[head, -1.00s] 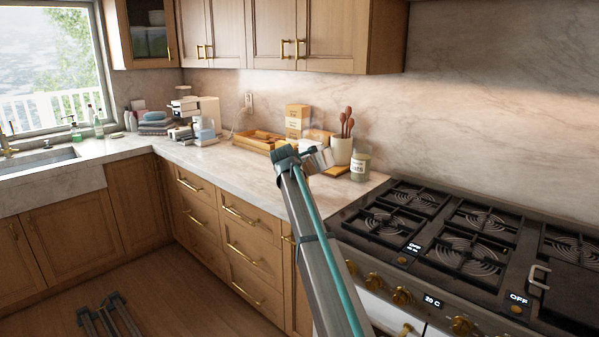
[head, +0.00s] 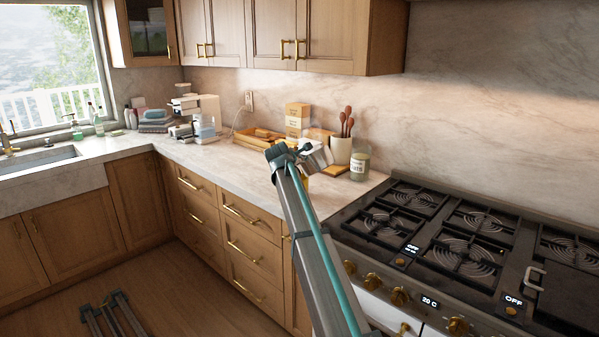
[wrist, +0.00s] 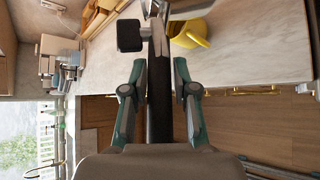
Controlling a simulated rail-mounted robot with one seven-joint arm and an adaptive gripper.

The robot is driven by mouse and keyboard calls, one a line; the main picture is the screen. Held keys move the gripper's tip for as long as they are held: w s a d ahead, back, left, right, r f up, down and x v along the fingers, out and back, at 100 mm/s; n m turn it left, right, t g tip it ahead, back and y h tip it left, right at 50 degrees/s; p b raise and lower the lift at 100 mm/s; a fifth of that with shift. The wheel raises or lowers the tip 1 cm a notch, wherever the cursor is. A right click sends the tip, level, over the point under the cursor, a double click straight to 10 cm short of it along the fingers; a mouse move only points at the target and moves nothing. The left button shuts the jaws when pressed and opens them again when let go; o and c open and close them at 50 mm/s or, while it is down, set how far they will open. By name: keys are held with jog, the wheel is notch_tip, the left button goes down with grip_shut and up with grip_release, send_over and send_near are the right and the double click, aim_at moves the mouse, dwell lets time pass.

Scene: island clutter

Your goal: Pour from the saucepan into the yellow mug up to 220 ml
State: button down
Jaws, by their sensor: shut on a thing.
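My gripper (wrist: 160,75) is shut on the long black handle (wrist: 158,95) of the saucepan. The saucepan's metal body (wrist: 188,8) shows only in part at the top edge of the wrist view; its inside and any liquid are hidden. The yellow mug (wrist: 192,34) stands on the counter, close to the saucepan and partly covered by it in the wrist view. In the head view my arm reaches over the counter, and its end hides most of the mug and pan. The level in the mug cannot be seen.
The marble counter (head: 243,178) holds a wooden tray (head: 258,139), a yellow box (head: 297,118), a utensil crock (head: 341,150), a labelled jar (head: 360,165) and a coffee machine (head: 205,112). The stove (head: 460,235) is to the right. Counter near the front edge is clear.

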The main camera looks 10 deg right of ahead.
jog(key=shift+w+a+r+p, duration=0.15)
jog(key=shift+r+p, duration=0.25)
jog(key=shift+p, duration=0.5)
jog(key=shift+w+n+g+h+p, duration=0.1)
jog(key=shift+n+g+h+p, duration=0.25)
jog(key=shift+p, duration=0.25)
jog(key=shift+f, duration=0.15)
jog(key=shift+w+a+n+g+h+p, duration=0.15)
jog(key=shift+a+n+g+h+p, duration=0.15)
jog(key=shift+p, duration=0.9)
jog(key=shift+w+a+n+g+h+p, duration=0.25)
jog(key=shift+n+g+h+p, duration=0.1)
jog(key=shift+p, duration=0.9)
jog(key=shift+a+f+g+h+p, duration=0.2)
jog(key=shift+f+g+h+p, duration=0.1)
jog(key=shift+p, duration=0.4)
jog(key=shift+w+r+n+p, duration=0.15)
jog(key=shift+n+p, duration=0.15)
jog(key=shift+p, duration=0.15)
jog(key=shift+w+a+f+n+h+p, duration=0.1)
jog(key=shift+a+f+n+h+p, duration=0.15)
jog(key=shift+p, duration=0.4)
dwell(0.5)
